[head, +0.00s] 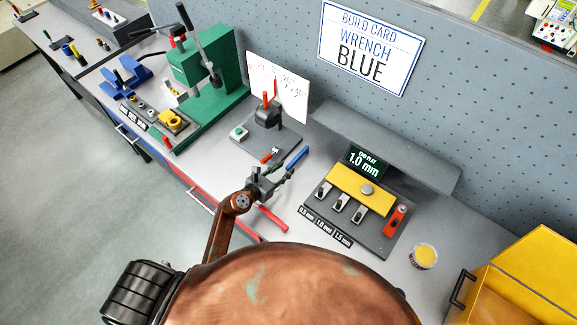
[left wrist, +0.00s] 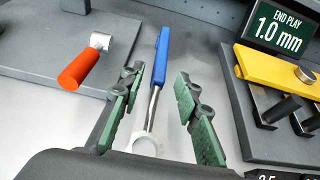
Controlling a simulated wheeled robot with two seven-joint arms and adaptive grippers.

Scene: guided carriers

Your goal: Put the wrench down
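The wrench with the blue handle (head: 298,156) is on the grey bench top, between the dark plate with the press and the end-play stand. In the left wrist view its blue handle (left wrist: 161,55) points away and its pale metal ring end lies near my palm. My left gripper (head: 268,184) is at the near end of this wrench. In the left wrist view its green-padded fingers (left wrist: 158,108) are open, one on each side of the shank, with gaps to both. The wrench seems to rest on the bench. My right gripper does not show.
A red-handled tool (head: 272,219) lies near the bench's front edge. An orange-handled tool (left wrist: 80,68) lies on the plate to the left. The end-play stand (head: 385,235) with a yellow bar is to the right. A card (head: 367,47) reads "BUILD CARD WRENCH BLUE".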

